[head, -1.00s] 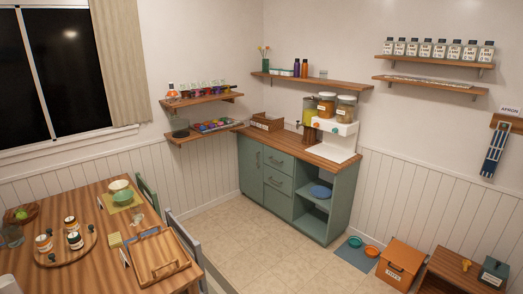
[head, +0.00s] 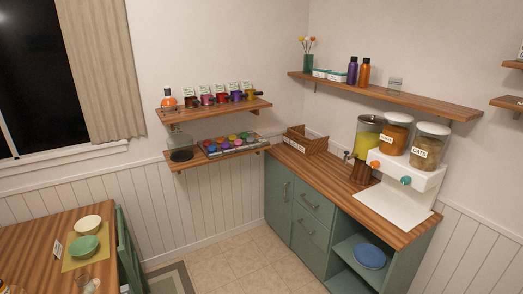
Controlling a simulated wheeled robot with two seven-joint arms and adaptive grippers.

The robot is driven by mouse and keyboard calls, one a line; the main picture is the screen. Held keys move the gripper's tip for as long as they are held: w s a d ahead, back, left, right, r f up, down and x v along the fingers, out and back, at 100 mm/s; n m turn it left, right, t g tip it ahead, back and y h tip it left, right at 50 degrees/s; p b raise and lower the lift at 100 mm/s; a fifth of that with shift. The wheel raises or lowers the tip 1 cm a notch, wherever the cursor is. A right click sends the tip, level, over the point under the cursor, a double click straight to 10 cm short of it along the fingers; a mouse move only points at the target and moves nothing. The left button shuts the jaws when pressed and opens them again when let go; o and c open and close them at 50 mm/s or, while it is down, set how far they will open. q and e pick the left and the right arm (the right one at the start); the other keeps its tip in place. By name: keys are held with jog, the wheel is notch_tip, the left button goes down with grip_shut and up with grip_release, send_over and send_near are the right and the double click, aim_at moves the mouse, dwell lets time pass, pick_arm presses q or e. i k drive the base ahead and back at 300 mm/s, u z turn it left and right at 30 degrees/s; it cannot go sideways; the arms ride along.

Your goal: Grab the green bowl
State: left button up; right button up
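A green bowl (head: 85,247) sits on a yellow-green placemat (head: 72,262) on the wooden table at the lower left of the head view. A cream bowl (head: 88,224) stands just behind it. A small label card (head: 57,250) stands to the left of the green bowl, and a clear glass (head: 86,282) is in front of it. Neither of my grippers is in view.
The wooden table (head: 30,242) has a green chair (head: 128,250) at its right side. A green cabinet (head: 292,215) with a wooden counter stands at the centre right, holding a dispenser (head: 405,180). Wall shelves (head: 215,108) hang above. Tiled floor (head: 225,265) lies open between table and cabinet.

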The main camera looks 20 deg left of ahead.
aim_at(84, 247)
jog(key=i, duration=1.8)
jog(key=u, duration=2.15)
jog(key=i, duration=1.55)
jog(key=u, duration=0.15)
